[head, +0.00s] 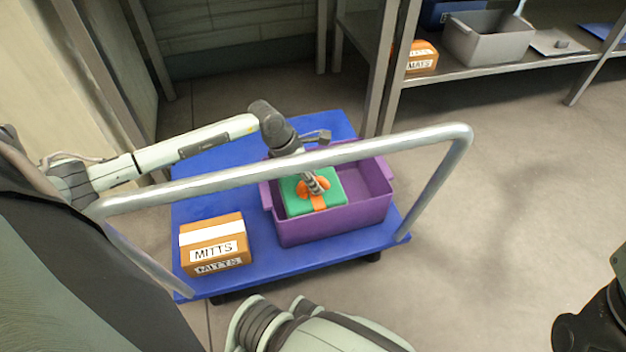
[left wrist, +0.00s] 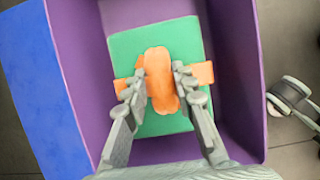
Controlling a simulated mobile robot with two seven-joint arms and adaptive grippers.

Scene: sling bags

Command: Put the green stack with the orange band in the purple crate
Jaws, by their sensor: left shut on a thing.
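The green stack (head: 330,188) with its orange band (head: 319,202) is within the walls of the purple crate (head: 335,222). My left gripper (head: 316,187) reaches down over the stack and is shut on the raised orange part of the band. In the left wrist view, the two fingers (left wrist: 160,85) pinch that orange part (left wrist: 158,65) from both sides, above the green stack (left wrist: 190,38). The purple crate walls (left wrist: 85,70) surround the stack there. I cannot tell whether the stack touches the crate floor.
The crate stands on a blue cart (head: 205,205) with a grey metal handle rail (head: 400,142) crossing in front. An orange MITTS box (head: 215,243) sits at the cart's front left. A shelf at the back right holds a grey bin (head: 487,45) and another orange box (head: 420,60).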

